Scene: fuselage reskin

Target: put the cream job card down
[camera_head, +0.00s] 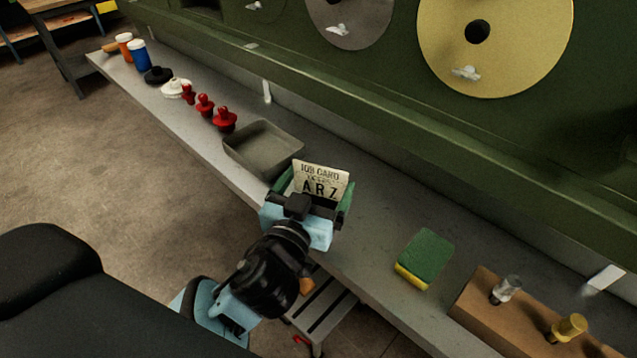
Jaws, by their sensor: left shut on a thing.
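The cream job card (322,180) shows in the head view, with dark lettering "JOB CARD" and "ARZ". My left gripper (316,193) is shut on the card, with its green fingers at the card's two sides. The card is tilted up, facing me, over the grey shelf (375,240). I cannot tell whether its lower edge touches the shelf, since the gripper hides it. My right gripper is not in view.
A grey tray (263,148) lies just left of the card. Red knobbed pieces (225,120) stand farther left. A green and yellow sponge (425,257) and a brown block (525,318) with pegs are at right. Bare shelf lies between card and sponge.

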